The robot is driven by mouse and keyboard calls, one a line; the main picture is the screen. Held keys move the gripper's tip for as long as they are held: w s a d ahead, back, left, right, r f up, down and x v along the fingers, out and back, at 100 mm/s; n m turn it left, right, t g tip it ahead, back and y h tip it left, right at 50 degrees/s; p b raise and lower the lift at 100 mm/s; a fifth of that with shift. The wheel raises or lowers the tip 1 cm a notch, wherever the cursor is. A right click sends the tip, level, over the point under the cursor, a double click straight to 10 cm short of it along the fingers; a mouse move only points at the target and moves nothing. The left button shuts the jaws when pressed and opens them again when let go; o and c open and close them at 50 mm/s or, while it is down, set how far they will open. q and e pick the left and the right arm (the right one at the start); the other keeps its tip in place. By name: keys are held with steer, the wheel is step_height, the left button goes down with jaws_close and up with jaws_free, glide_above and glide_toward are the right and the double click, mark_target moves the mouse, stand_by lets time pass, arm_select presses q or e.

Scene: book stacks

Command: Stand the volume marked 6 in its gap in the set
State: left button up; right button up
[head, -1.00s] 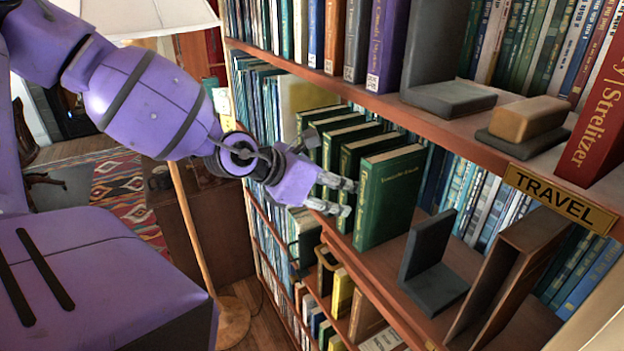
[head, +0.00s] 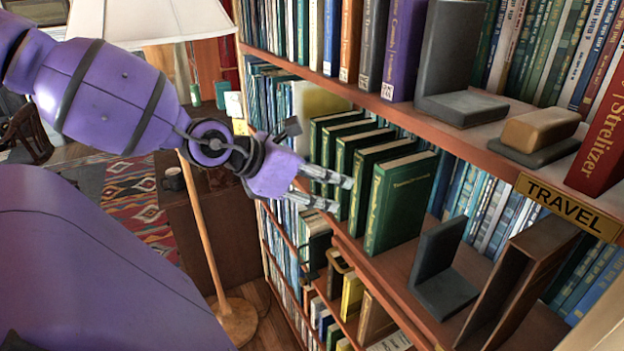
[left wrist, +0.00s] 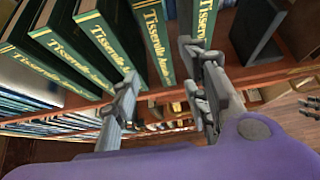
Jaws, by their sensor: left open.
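Several dark green books with gold lettering (head: 399,205) stand in a row on the middle shelf (head: 392,268). Their spines also show in the left wrist view (left wrist: 152,38). I can read no number 6 on any of them, so I cannot tell which is that volume. A space shows in the left wrist view between the rightmost spine and its neighbour. My left gripper (head: 342,194) is open and empty in front of the spines, fingers pointing at the row. In the left wrist view its fingers (left wrist: 160,72) partly cover the lower spines. My right gripper is out of view.
A dark L-shaped bookend (head: 440,265) stands right of the green books, with a brown open box-like holder (head: 515,285) beyond it. The TRAVEL sign (head: 567,206) hangs on the upper shelf's edge. A lamp (head: 150,20) stands left of the shelves.

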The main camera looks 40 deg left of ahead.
arm_select(q)
steer(key=v, duration=0.3)
stand_by(0.4)
steer(key=shift+s, duration=0.1)
